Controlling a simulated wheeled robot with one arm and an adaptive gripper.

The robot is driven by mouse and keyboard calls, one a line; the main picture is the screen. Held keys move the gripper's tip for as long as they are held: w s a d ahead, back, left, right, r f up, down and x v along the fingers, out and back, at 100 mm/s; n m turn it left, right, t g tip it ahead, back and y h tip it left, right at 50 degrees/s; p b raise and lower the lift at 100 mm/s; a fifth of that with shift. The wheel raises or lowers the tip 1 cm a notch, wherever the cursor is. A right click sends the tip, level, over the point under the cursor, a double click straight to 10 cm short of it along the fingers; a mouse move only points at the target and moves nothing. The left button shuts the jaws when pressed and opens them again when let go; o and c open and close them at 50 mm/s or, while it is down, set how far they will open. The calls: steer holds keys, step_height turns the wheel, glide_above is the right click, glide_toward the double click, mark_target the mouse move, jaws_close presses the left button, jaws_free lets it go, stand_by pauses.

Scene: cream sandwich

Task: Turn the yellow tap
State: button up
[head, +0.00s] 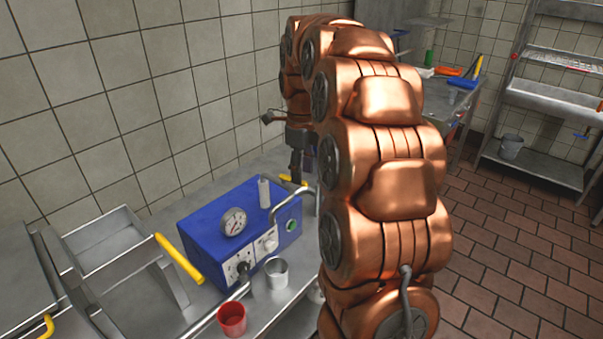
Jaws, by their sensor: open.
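My gripper (297,175) hangs from my copper-coloured arm in the head view, pointing down behind the blue box. It is dark and partly hidden by my arm; its fingertips are small. A short yellow piece (287,178) shows right beside the fingertips, at the back right of the blue box; it may be the yellow tap. I cannot tell whether the gripper touches it. A longer yellow handle (180,259) slants at the left of the box, well apart from the gripper. A curved yellow piece (43,328) shows at the bottom left corner.
The blue box (200,220) carries a round gauge (233,221) and a bent metal pipe. A metal cup (277,272) and a red cup (231,319) stand in front. A steel sink (110,250) is at left, tiled wall behind. Brick floor (500,260) is open at right.

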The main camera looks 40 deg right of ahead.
steer(key=shift+f, duration=0.95)
jaws_close()
